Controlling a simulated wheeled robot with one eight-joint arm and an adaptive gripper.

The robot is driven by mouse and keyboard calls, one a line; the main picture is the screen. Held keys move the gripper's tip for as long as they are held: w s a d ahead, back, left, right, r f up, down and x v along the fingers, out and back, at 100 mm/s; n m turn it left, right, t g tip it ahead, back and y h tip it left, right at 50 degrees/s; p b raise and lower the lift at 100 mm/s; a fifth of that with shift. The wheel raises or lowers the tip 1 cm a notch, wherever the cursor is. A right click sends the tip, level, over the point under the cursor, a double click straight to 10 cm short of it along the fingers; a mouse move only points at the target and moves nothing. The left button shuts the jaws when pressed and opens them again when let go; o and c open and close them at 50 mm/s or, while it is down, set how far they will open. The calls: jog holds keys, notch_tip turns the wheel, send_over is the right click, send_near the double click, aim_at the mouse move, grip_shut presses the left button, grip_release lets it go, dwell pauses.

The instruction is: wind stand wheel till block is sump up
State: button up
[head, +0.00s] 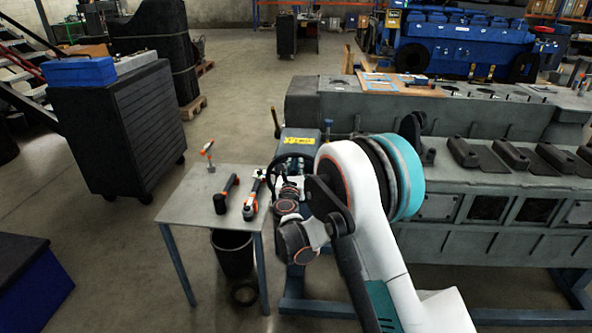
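The stand wheel (272,176) is a dark handwheel at the left end of the engine stand, beside a grey gearbox (299,143) with a yellow label. The block (480,212) is a long grey casting on the right. Its near side shows several rectangular openings, and several dark raised pieces lie along its upper face. I cannot tell for sure which face is the sump side. My gripper (290,180) is at the wheel, seen small and from behind; my wrist and arm hide part of it. Whether its fingers are open or touch the rim cannot be told.
A small grey table (190,205) left of the wheel holds tools with orange and black handles. A black bin (232,255) stands under it. A dark drawer cabinet (115,130) and a blue box (35,280) stand farther left. The floor between is clear.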

jog(key=shift+o, duration=1.3)
jog(key=shift+a+r, duration=0.1)
jog(key=shift+r, duration=0.25)
jog(key=s, duration=1.2)
jog(key=shift+a+f, duration=0.25)
jog(key=shift+f, duration=0.05)
jog(key=shift+r, duration=0.1)
